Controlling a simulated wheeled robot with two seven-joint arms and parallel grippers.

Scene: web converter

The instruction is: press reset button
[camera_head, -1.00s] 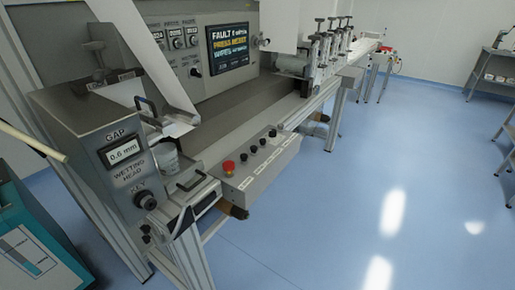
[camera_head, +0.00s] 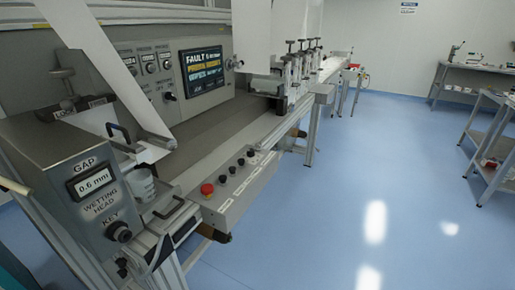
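The control box (camera_head: 232,196) is a grey box along the front edge of the converter. On its top are a red mushroom button (camera_head: 207,189) at the near left end and several small black buttons (camera_head: 232,170) in a row to its right. Their labels are too small to read, so I cannot tell which one is reset. The display screen (camera_head: 205,72) on the machine's back panel shows "FAULT" and a yellow line of text that is hard to read.
The wetting head box (camera_head: 85,190), with a 0.6 mm gap display and a key switch, stands at the left. A white web sheet (camera_head: 105,60) hangs above it. The blue floor (camera_head: 330,200) right of the machine is clear. Shelving (camera_head: 490,135) stands at the far right.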

